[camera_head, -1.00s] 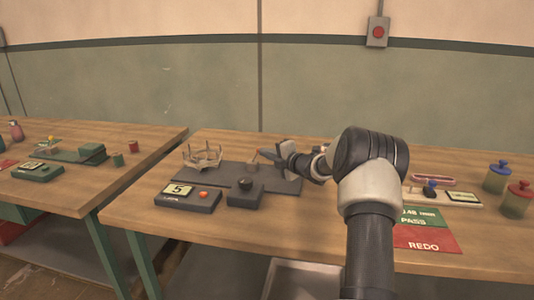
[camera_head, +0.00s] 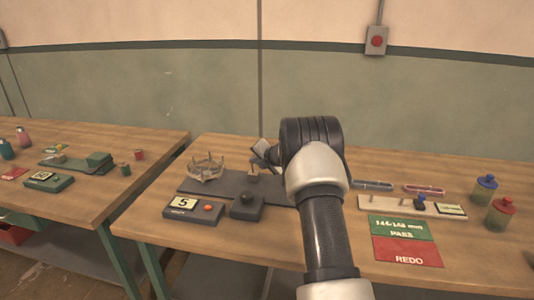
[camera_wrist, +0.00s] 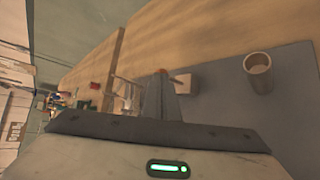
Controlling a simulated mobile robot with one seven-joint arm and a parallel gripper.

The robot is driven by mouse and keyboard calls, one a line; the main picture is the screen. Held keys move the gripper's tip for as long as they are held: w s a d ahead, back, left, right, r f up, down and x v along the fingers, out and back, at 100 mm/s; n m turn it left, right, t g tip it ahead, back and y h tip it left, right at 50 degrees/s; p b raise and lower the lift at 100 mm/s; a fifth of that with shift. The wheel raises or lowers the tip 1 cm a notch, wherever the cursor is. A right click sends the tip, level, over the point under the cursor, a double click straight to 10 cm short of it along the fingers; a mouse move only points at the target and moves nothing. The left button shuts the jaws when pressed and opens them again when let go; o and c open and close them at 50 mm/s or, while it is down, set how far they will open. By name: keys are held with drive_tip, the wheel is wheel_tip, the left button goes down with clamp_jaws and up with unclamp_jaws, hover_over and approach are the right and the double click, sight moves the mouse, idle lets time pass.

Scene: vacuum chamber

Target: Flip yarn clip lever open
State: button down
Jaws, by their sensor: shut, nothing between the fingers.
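My gripper (camera_head: 259,160) is low over the right half of the dark grey base plate (camera_head: 220,186); its fingers are together and empty. In the wrist view the closed fingers (camera_wrist: 162,88) point away from the camera. Just right of their tips is a small pale block (camera_wrist: 191,81) with a thin orange-brown piece, which looks like the yarn clip and its lever. The same small block (camera_head: 253,177) shows under my gripper in the head view. I cannot tell whether the fingers touch the lever, nor its exact angle.
A pronged ring (camera_head: 206,168) stands at the plate's left. In front are a display box reading 5 (camera_head: 192,209) and a black knob box (camera_head: 246,205). A pale cup-like cylinder (camera_wrist: 258,72) stands right of the block. Lidded jars (camera_head: 484,188) are far right.

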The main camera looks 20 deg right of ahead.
drive_tip(key=shift+w+a+r+p, duration=0.1)
drive_tip(key=shift+a+r+p, duration=0.05)
drive_tip(key=shift+r+p, duration=0.3)
drive_tip(key=shift+w+a+r+p, duration=0.1)
drive_tip(key=shift+r+p, duration=0.2)
drive_tip(key=shift+r, duration=0.1)
drive_tip(key=shift+r, duration=0.1)
